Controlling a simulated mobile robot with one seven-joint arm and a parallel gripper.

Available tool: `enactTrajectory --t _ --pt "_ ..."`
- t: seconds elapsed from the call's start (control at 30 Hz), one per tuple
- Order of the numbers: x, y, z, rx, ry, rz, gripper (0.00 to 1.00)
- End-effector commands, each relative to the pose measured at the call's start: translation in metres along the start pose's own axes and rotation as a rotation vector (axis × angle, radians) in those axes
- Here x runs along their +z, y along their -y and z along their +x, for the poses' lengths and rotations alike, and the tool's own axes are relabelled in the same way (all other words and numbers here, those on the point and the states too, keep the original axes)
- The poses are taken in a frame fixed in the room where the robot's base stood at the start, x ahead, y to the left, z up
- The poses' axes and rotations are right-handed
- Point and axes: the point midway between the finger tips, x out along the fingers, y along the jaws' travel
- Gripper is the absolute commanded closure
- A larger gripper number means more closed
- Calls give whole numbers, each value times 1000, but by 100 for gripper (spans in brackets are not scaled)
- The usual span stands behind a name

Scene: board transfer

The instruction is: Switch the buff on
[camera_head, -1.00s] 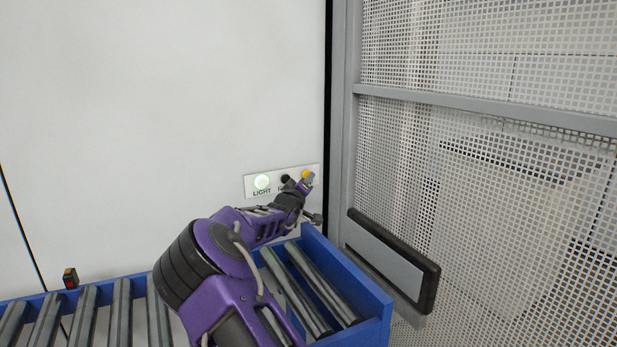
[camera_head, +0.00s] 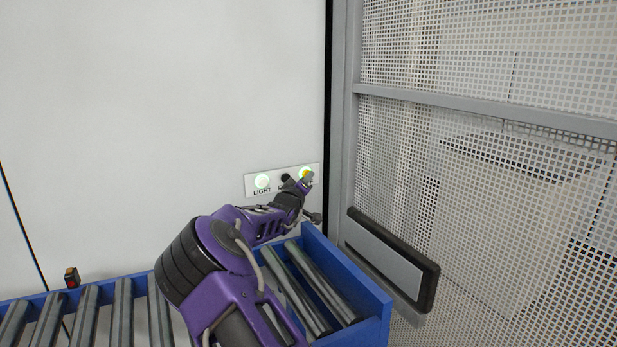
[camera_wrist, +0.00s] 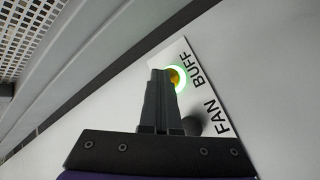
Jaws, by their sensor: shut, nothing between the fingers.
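The switch panel (camera_head: 248,186) is a pale plate on the white wall. Its LIGHT button (camera_head: 262,181) glows pale green-white. A dark knob (camera_head: 286,178) sits in the middle, and in the wrist view the dark FAN knob (camera_wrist: 193,125) is partly behind my fingers. The yellow BUFF button (camera_head: 305,172) is at the right end; in the wrist view the button (camera_wrist: 176,78) has a lit green ring around it. My gripper (camera_head: 308,180) is shut and empty, its fingertips (camera_wrist: 160,74) right at the BUFF button and covering part of it. Whether they touch it I cannot tell.
A blue-framed roller conveyor (camera_head: 345,270) runs below the panel. A small black box with a red button (camera_head: 72,278) stands on its far edge at left.

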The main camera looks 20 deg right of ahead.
Motion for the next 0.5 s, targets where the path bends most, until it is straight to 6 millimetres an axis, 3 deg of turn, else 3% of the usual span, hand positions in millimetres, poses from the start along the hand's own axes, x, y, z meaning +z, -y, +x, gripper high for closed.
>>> enactTrajectory --t 0.17,0.5 --pt "3 0 -2 0 1 1 100" --pt "20 -16 -26 0 2 2 100"
